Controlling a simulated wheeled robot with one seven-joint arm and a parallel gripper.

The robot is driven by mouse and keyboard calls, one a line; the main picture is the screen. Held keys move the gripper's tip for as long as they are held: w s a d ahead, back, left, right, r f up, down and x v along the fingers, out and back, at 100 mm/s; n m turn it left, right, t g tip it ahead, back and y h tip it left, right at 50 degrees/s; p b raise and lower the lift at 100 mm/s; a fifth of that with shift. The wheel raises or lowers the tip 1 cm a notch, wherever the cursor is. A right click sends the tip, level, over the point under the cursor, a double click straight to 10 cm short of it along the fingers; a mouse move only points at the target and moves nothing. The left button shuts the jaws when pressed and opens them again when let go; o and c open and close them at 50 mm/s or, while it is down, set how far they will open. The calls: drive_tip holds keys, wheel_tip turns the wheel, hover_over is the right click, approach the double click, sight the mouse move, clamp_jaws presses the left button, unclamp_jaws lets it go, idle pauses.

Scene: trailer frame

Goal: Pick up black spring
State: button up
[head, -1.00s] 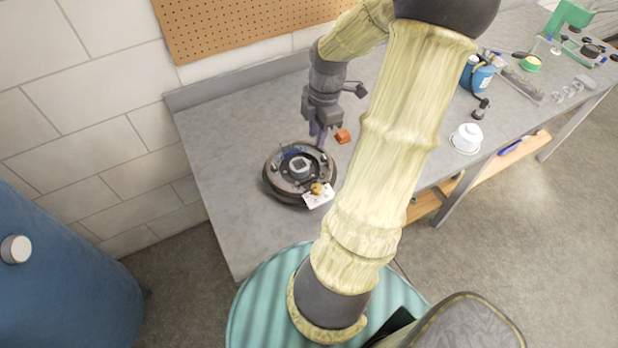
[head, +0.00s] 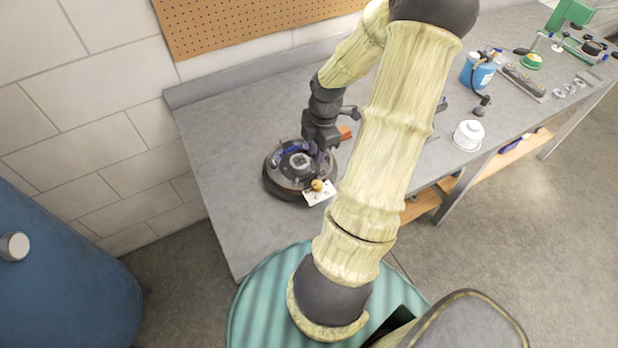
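A round dark drum-like assembly (head: 279,184) sits on the grey workbench, with small parts on its top. I cannot make out a black spring for certain; dark parts on the drum are too small to tell apart. My gripper (head: 318,158) points down at the right part of the drum's top, very close to it. Its fingertips are small and dark against the drum, so I cannot tell if they are open, shut or touching anything. A white plate (head: 318,195) with a brass-coloured knob (head: 317,185) is at the drum's front right edge.
A white lidded pot (head: 467,136), a blue canister (head: 477,72) and several small parts stand to the right on the workbench (head: 222,165). The bench's left end is clear. A pegboard (head: 250,25) hangs behind.

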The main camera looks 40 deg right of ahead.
sight(309, 176)
drive_tip(key=shift+a+f, duration=0.2)
drive_tip(key=shift+f, duration=1.65)
drive_tip(key=f, duration=0.3)
drive_tip(key=a+f, duration=0.1)
drive_tip(key=f, duration=0.1)
drive_tip(key=shift+w+a+b, duration=0.1)
drive_tip(key=shift+w+b, duration=0.25)
clamp_jaws()
